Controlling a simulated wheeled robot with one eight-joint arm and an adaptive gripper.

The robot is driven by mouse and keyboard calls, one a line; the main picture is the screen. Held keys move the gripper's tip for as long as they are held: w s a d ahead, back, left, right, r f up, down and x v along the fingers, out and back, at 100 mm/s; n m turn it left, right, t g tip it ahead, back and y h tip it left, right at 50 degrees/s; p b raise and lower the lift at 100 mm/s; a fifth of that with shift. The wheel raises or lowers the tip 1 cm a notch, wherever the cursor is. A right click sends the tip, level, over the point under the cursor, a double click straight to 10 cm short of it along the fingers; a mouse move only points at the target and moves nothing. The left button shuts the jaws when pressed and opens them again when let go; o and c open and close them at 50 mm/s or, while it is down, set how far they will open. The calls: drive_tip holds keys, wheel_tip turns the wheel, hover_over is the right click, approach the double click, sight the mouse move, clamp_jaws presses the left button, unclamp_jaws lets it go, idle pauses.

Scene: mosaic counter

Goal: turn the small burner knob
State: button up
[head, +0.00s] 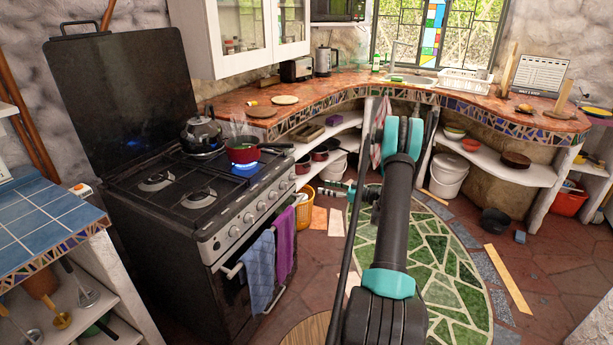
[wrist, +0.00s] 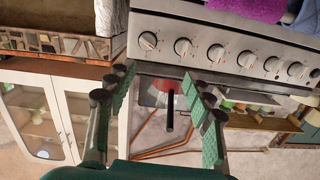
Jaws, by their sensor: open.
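The stove's front panel carries a row of several round knobs; the one at the right end (head: 291,176) is nearest my gripper (head: 325,190). The fingers are spread apart, empty, with green pads, and do not appear to touch any knob. Which knob is the small burner's is not readable. A blue flame (head: 246,169) glows under the red pot (head: 243,150) at the right of the cooktop.
A kettle (head: 201,134) stands at the back of the cooktop. Blue and purple towels (head: 286,242) hang from the oven handle. A mosaic-edged counter (head: 335,113) with shelves adjoins the stove's right side.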

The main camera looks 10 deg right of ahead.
sight(294, 177)
drive_tip(key=shift+t, duration=0.5)
drive_tip(key=x, duration=0.5)
drive_tip(key=w+d+x, duration=0.1)
drive_tip(key=x, duration=0.4)
drive_tip(key=f+x, duration=0.1)
drive_tip(key=x, duration=0.5)
drive_tip(key=shift+w+d, duration=0.25)
drive_tip(key=shift+w, duration=0.05)
drive_tip(key=c, duration=1.2)
